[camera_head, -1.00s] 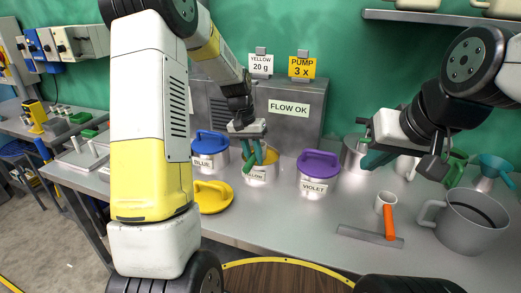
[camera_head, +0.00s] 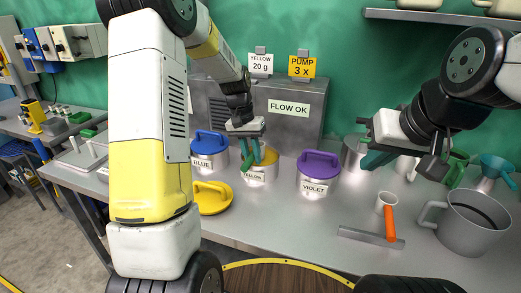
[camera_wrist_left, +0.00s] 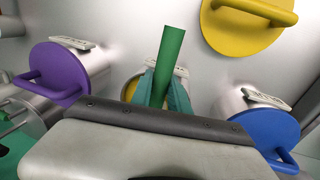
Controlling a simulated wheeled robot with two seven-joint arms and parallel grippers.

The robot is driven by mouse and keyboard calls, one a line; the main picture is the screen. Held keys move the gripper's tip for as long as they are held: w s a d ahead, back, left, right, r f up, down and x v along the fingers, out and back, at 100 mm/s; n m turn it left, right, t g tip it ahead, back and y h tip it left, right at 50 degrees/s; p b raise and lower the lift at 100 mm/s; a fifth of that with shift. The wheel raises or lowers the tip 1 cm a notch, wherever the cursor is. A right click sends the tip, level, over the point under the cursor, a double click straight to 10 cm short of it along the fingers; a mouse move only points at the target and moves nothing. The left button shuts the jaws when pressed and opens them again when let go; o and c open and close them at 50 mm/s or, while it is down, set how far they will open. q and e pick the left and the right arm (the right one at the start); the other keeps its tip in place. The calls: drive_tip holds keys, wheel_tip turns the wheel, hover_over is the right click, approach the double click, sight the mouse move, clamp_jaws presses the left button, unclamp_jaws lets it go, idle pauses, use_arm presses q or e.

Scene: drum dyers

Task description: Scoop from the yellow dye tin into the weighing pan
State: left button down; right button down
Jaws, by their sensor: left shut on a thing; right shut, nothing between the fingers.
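The yellow dye tin (camera_head: 259,176) stands open on the bench between the blue and violet tins. Its yellow lid (camera_head: 211,198) lies on the bench in front, and also shows in the left wrist view (camera_wrist_left: 238,28). My left gripper (camera_head: 258,158) points down at the tin's mouth, shut on a green handle (camera_wrist_left: 170,62), probably the scoop's. The scoop's bowl is hidden, so I cannot tell whether it holds dye. My right gripper (camera_head: 374,158) is shut and empty above the bench at right. I cannot clearly identify the weighing pan.
The blue tin (camera_head: 208,163) and violet tin (camera_head: 317,185) stand lidded close on either side. A sign reads YELLOW 20 g (camera_head: 261,64).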

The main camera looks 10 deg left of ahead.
use_arm(q)
drive_tip(key=shift+w+d+r, duration=0.1)
drive_tip(key=shift+d+r, duration=0.05)
drive_tip(key=shift+r, duration=2.3)
